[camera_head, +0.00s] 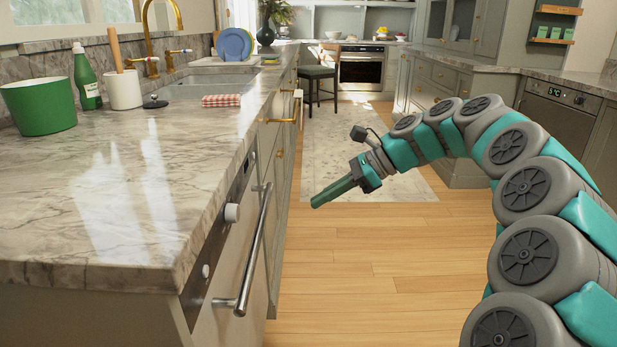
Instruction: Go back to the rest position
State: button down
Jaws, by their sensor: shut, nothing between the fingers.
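My arm curves in from the lower right of the head view, teal and grey. My gripper (314,205) points left and slightly down over the open floor, to the right of the counter's cabinet front. Its fingers look closed together, and nothing shows between them. The gripper is apart from the counter and touches nothing that I can see.
A marble counter (130,190) fills the left, with a green pot (40,106), a green bottle (87,78), a white crock (123,90) and a checked cloth (221,100). A dishwasher handle (255,250) juts out. Wood floor (380,270) is clear; a chair (318,82) stands far back.

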jog(key=s+a+f+n+g+h, duration=0.1)
jog(key=s+f+n+h, duration=0.3)
jog(key=s, duration=0.6)
jog(key=s+a+f+n+g+h, duration=0.1)
jog(key=s+n, duration=0.5)
jog(key=s, duration=0.3)
jog(key=s+d+f+n+h, duration=0.3)
jog(key=s+d+f, duration=0.2)
jog(key=s, duration=0.5)
jog(key=s+d+f+n+h, duration=0.2)
jog(key=s+d+f+n, duration=0.2)
jog(key=s, duration=0.5)
jog(key=d+f, duration=0.2)
jog(key=d, duration=0.1)
jog(key=shift+s+d+n+h, duration=0.25)
jog(key=shift+s+n+h, duration=0.05)
jog(key=shift+s+h, duration=0.1)
